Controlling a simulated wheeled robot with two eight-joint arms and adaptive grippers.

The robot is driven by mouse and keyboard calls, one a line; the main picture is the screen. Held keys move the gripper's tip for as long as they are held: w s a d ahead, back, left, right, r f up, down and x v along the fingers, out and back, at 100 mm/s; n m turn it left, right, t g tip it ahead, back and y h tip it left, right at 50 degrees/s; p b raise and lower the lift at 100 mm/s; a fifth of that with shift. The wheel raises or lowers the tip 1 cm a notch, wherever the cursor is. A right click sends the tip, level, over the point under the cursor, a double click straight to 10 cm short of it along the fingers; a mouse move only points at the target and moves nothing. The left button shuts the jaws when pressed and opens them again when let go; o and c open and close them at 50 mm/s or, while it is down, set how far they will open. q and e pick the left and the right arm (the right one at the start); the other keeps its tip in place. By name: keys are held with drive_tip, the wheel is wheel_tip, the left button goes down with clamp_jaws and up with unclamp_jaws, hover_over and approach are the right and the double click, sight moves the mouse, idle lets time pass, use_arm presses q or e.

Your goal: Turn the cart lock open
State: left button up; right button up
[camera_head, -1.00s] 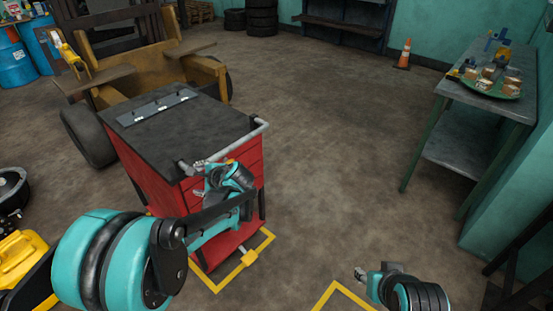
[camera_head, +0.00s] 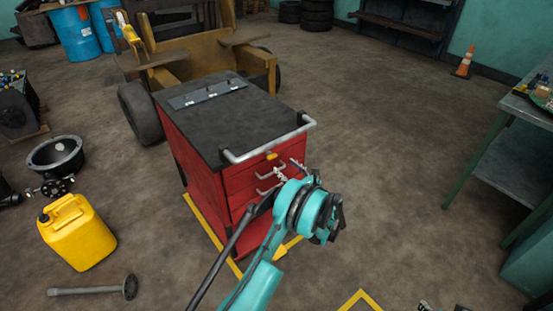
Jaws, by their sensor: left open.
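The red tool cart (camera_head: 200,150) has a black top, a grey push handle (camera_head: 268,142) and drawers in its front. A small yellow part (camera_head: 271,156) sits on the front just below the handle; it looks like the lock, but its turn position is too small to tell. My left gripper (camera_head: 287,169) is in front of the upper drawers, just below and right of the yellow part. Its fingers are spread and empty; contact with the cart cannot be judged. My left arm hides part of the lower drawers. Only a sliver of my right gripper (camera_head: 426,305) shows at the bottom edge.
A yellow frame (camera_head: 204,222) is on the floor around the cart base. A forklift body (camera_head: 192,72) stands behind. A green workbench (camera_head: 490,160) is right; the floor between it and the cart is clear.

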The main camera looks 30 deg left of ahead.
sight(274, 157)
use_arm(q)
drive_tip(key=b+x, duration=0.2)
drive_tip(key=x, duration=0.5)
drive_tip(key=shift+a, duration=0.45)
drive_tip(key=c, duration=1.2)
